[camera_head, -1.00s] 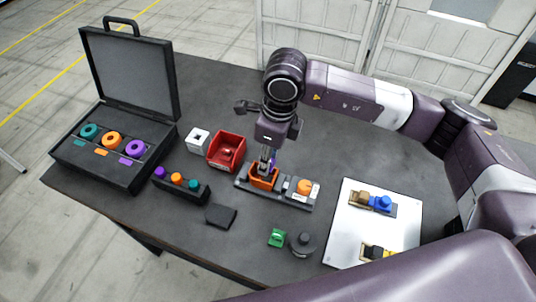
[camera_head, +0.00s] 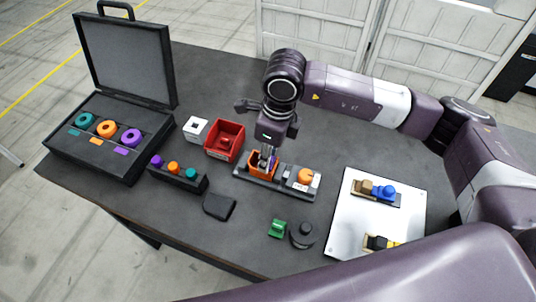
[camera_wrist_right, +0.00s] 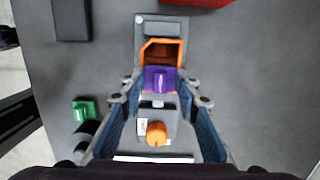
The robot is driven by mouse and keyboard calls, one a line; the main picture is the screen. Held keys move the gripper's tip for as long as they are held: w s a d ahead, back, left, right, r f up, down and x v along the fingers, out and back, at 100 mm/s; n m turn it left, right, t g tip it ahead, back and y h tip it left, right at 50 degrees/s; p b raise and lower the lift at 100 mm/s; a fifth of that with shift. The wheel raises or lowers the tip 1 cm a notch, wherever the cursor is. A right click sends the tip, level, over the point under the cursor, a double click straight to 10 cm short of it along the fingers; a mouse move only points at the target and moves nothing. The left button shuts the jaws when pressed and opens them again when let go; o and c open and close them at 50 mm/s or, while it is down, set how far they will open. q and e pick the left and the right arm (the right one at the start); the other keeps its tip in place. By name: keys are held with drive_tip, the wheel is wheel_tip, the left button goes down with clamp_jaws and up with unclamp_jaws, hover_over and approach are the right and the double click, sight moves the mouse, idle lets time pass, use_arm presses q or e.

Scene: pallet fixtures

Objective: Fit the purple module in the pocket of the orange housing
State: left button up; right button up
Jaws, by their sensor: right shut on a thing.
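The orange housing (camera_head: 257,170) sits on a grey fixture base (camera_head: 283,190) in the middle of the table; it also shows in the right wrist view (camera_wrist_right: 163,46) with its open pocket facing up. My right gripper (camera_head: 268,160) points down over the housing. It is shut on the purple module (camera_wrist_right: 159,78), which shows between its fingers at the near side of the pocket in the wrist view. The fingers hide most of the module in the head view, so I cannot tell how deep it sits. My left gripper is not in view.
On the same base is an orange knob (camera_head: 306,176). A red bin (camera_head: 224,141) and a white block (camera_head: 196,128) stand left of it. A green part (camera_head: 277,229) and a dark round part (camera_head: 303,234) lie in front. A white board (camera_head: 350,223) is at right, an open case (camera_head: 100,160) at left.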

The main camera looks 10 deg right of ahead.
drive_tip(key=shift+s+f+b, duration=0.2)
drive_tip(key=shift+b, duration=0.65)
idle(0.6)
idle(0.4)
drive_tip(key=o, duration=1.2)
drive_tip(key=shift+w+a, duration=0.1)
drive_tip(key=shift+a, duration=0.05)
drive_tip(key=shift+r, duration=0.1)
drive_tip(key=shift+c, duration=1.3)
drive_tip(key=shift+w, duration=0.15)
drive_tip(key=shift+r, duration=0.15)
